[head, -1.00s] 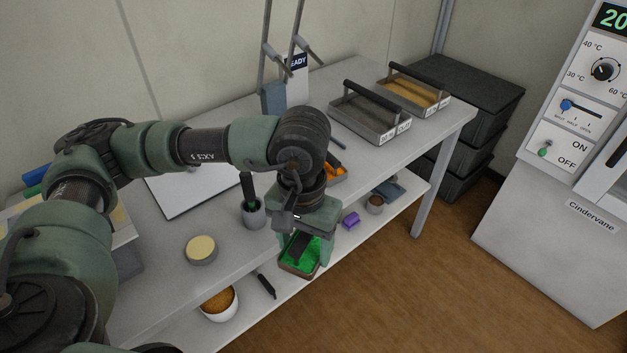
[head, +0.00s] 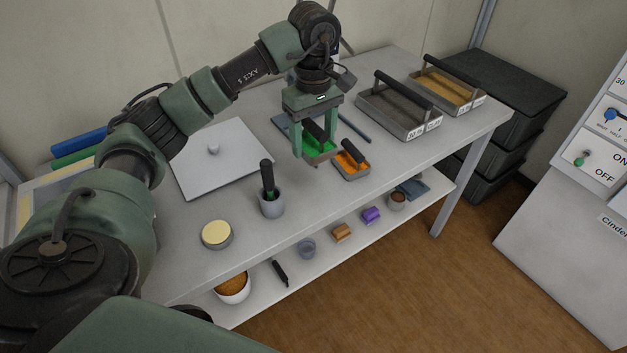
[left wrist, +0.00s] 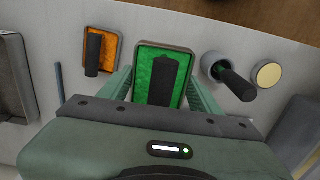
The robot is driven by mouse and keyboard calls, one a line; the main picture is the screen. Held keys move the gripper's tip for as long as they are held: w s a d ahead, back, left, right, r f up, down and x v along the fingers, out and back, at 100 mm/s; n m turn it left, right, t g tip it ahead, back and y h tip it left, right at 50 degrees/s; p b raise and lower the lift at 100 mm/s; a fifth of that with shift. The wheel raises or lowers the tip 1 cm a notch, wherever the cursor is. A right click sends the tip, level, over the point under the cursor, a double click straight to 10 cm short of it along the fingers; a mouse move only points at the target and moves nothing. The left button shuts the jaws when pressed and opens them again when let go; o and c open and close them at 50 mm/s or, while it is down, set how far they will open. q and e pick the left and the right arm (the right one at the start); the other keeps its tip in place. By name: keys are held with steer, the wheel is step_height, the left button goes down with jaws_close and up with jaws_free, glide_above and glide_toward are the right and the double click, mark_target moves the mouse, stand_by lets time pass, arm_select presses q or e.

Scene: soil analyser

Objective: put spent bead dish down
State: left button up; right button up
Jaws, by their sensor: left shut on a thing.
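The spent bead dish (head: 319,152), a small tray of green beads with a black handle, hangs from my left gripper (head: 317,148). A similar dish of orange beads (head: 346,161) stands on the table just to the right of the held dish. My right gripper is not in view.
A grey cup with a black-handled tool (head: 271,207), a round cream-topped tin (head: 216,235) and a white lidded plate (head: 222,160) stand to the left. Two handled trays (head: 400,113) (head: 450,85) stand to the right. The front of the table is fairly clear.

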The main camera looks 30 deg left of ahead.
arm_select(q)
glide_above(314, 188)
step_height(314, 188, down, 7)
steer(key=shift+a+f+p, duration=0.1)
steer(key=shift+p, duration=0.2)
steer(key=shift+f, duration=0.55)
step_height(314, 188, down, 4)
steer(key=shift+r, duration=0.1)
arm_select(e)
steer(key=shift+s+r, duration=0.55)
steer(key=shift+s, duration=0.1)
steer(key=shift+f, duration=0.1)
arm_select(q)
steer(key=shift+f, duration=0.25)
steer(key=o, duration=1.5)
steer(key=shift+r, duration=0.1)
steer(key=shift+r, duration=0.1)
